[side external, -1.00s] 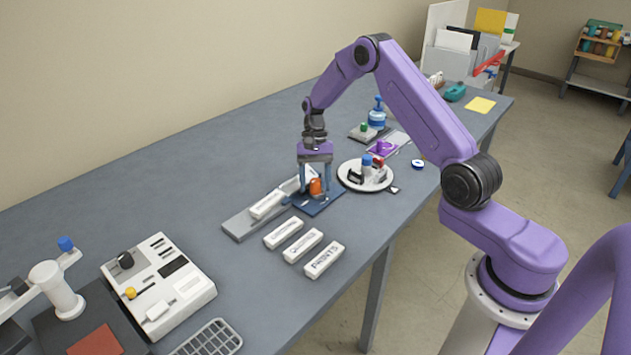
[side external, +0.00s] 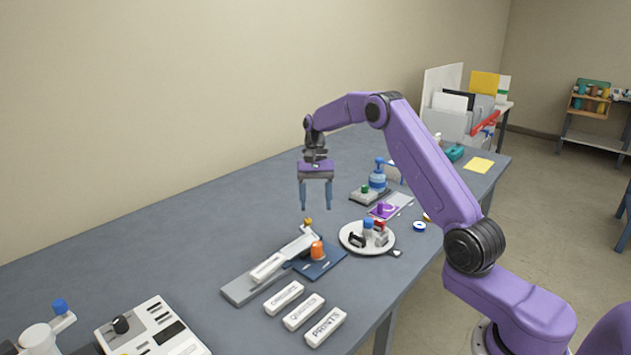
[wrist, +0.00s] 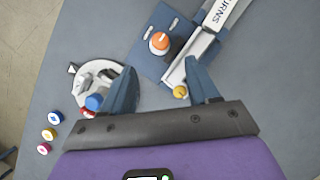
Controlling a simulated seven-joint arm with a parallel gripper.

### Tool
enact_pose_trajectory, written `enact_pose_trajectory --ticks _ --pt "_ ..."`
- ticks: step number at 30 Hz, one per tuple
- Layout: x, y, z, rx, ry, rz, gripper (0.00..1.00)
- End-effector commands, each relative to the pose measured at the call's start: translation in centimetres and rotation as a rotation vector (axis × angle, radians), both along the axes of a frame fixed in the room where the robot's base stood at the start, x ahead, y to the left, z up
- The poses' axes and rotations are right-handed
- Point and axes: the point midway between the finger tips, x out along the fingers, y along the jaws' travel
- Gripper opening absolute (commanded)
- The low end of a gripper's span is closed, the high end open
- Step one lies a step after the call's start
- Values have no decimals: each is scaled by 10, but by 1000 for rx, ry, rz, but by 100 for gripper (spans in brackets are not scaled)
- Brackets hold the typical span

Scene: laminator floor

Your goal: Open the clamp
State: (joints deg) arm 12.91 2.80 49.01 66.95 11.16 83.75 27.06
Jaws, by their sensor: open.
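The clamp assembly has a long grey base (side external: 238,289) and a white bar running to a small yellow knob (side external: 308,221) at its far end. Beside it is a blue plate (side external: 327,265) with an orange knob (side external: 317,250) on top. A white labelled block (side external: 267,267) lies on the grey base. My gripper (side external: 315,206) is open and empty, pointing down above the yellow-knob end, apart from everything. In the wrist view, the yellow knob (wrist: 180,91) shows near the right finger and the orange knob (wrist: 159,41) farther off. Whether the clamp is closed cannot be told.
Several white labelled blocks (side external: 303,312) lie in front. A round white tray (side external: 348,243) with small stamps sits to the right, with a blue pump bottle (side external: 377,178) behind. A white machine (side external: 152,330) stands front left. The table's back left is clear.

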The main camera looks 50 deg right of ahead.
Motion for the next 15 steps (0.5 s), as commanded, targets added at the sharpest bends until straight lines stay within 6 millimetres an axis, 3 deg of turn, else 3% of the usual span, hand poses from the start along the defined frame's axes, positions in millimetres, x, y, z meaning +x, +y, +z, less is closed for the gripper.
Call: enact_pose_trajectory --ticks 6,15 --pt "10 -10 30 -1 -2 0 60" --pt "14 -14 48 0 0 0 60"
